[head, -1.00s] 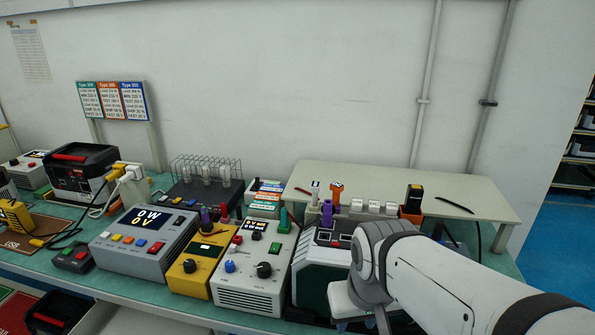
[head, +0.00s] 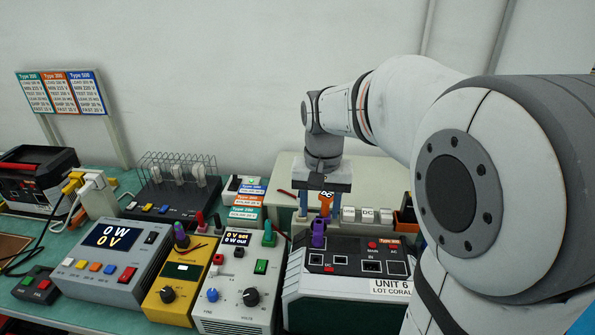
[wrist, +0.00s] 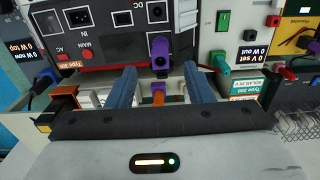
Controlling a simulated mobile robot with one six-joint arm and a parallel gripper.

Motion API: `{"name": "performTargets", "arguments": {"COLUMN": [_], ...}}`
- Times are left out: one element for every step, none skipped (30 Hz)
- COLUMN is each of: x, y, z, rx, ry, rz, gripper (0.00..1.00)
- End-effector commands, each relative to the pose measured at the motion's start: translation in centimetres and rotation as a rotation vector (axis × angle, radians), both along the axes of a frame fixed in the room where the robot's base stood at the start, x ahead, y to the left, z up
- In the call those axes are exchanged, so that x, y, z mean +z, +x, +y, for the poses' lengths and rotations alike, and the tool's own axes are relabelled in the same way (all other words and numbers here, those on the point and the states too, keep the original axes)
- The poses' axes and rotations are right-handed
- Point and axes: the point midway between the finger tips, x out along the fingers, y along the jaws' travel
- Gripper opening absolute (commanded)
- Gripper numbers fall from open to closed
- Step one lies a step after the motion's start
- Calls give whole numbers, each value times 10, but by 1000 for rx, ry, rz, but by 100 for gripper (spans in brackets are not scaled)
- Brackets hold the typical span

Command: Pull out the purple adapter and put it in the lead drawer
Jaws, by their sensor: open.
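A purple adapter (head: 318,233) stands upright in the top panel of the unit labelled UNIT 6 (head: 390,288). It also shows in the wrist view (wrist: 159,50), just beyond my fingertips and roughly centred between them. My gripper (head: 320,212) points down behind the purple adapter, over the front of the shelf. Its blue fingers are apart and empty in the wrist view (wrist: 160,76). An orange adapter (wrist: 158,92) shows between the fingers, lower down; I cannot tell its depth. I cannot make out a lead drawer.
Another purple plug (head: 181,236) stands on the yellow box (head: 178,285). White blocks (head: 366,214) line the shelf beside the orange adapter. A power supply (head: 240,290) with a green plug (head: 269,236) stands left of the unit. My arm covers the right side.

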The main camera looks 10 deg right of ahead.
Motion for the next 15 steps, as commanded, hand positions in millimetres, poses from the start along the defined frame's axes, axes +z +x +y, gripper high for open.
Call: {"name": "performTargets", "arguments": {"x": [-4, -7, -13, -17, -22, -28, -33, -38, -44, -49, -53, -58, -61, -64, -68], "y": [1, 1, 0, 0, 0, 0, 0, 0, 0, -1, 0, 0, 0, 0, 0], "z": [0, 1, 1, 1, 1, 1, 1, 1, 1, 1, 1, 1, 1, 1, 1], "rx": [-1, -2, -1, -1, 0, 0, 1, 1, 1, 2, 2, 2, 2, 2, 2], "ry": [0, 0, 0, 0, 0, 0, 0, 0, 0, 0, 0, 0, 0, 0, 0], "rz": [4, 4, 5, 6, 5, 7, 5, 5, 5, 6, 5, 5, 4, 3, 4], "gripper": [47, 47, 47, 47, 47, 47, 47, 47, 47, 47, 47, 47, 47, 47, 47]}}
